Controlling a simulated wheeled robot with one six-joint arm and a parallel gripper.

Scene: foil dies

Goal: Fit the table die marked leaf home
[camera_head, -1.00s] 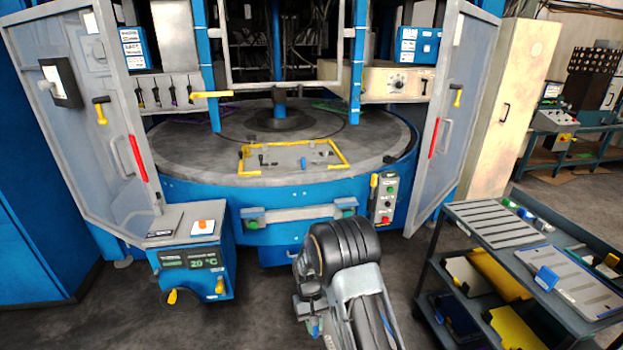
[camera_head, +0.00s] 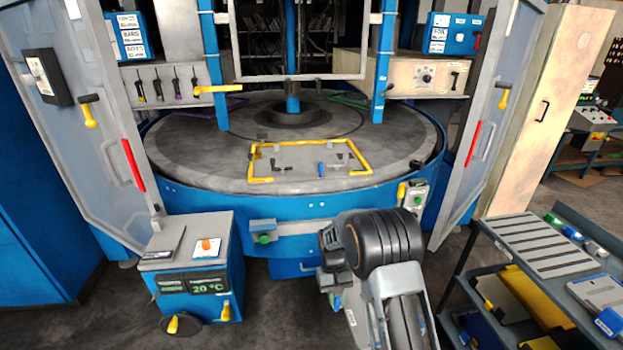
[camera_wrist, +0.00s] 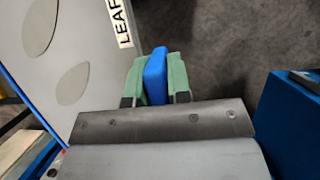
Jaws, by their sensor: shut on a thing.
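In the wrist view, a pale plate (camera_wrist: 85,40) with grey leaf shapes and a "LEAF" label fills the upper left. My gripper (camera_wrist: 156,80) has green pads shut on a blue handle (camera_wrist: 155,70) beside the plate's right edge. The join between handle and plate is not clear. A yellow frame (camera_head: 252,162) lies on the front of the grey round table (camera_head: 200,165). Inside it are small dark fittings and a blue peg (camera_head: 321,169).
A blue control box (camera_head: 195,265) reading 20 °C stands front left. Machine doors (camera_head: 95,140) stand open on both sides. A shelved cart (camera_head: 540,245) at right carries a slotted plate and another plate with a blue tab (camera_head: 608,321). Dark floor lies before the machine.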

